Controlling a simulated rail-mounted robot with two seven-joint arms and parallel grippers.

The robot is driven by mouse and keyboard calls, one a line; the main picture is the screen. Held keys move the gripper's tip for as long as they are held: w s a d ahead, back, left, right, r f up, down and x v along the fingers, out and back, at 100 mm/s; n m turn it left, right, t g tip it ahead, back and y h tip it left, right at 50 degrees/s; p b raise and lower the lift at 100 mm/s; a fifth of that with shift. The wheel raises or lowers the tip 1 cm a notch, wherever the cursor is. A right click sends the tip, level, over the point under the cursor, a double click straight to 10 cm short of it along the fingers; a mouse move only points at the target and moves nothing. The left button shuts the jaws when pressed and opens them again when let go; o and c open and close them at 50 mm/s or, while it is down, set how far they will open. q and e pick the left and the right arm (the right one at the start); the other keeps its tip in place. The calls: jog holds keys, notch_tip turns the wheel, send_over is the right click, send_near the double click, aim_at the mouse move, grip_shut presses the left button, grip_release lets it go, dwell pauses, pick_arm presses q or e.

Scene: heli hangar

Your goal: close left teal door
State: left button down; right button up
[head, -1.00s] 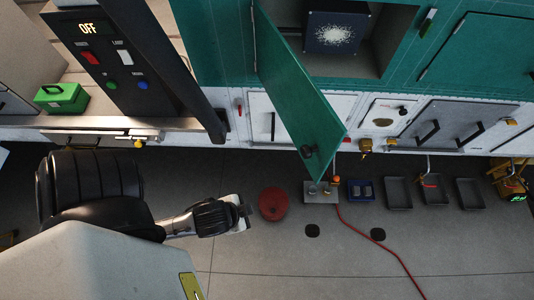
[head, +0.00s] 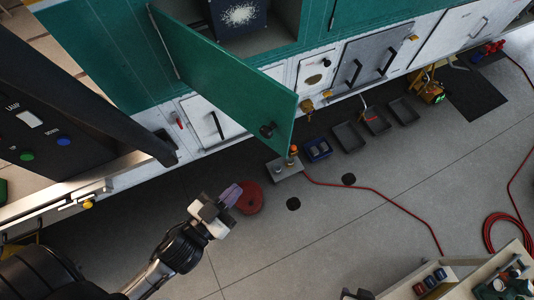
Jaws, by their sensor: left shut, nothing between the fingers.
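The left teal door (head: 225,80) stands open, swung out from the teal cabinet wall, with its hinge edge at the upper left. My left gripper (head: 232,193) is shut and empty, below and left of the knob and apart from the door. My right gripper is not clearly in view.
A red round object (head: 250,198) lies on the floor beside my left gripper in the picture. A grey block with small parts (head: 285,168) is below the door. Several trays (head: 348,137) line the wall. A red hose (head: 375,191) crosses the floor. A dark control panel (head: 50,125) stands left.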

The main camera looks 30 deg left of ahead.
pick_arm(q)
jog(key=b, duration=0.3)
send_near(274, 149)
jog(key=x, duration=0.2)
jog(key=p+x, duration=0.2)
jog(key=x, duration=0.1)
jog(key=shift+w+r, duration=0.25)
jog(key=shift+w, duration=0.05)
jog(key=shift+p+x, duration=0.4)
jog(key=shift+x, duration=0.4)
jog(key=shift+w+d+f, duration=0.15)
jog(key=shift+f, duration=0.05)
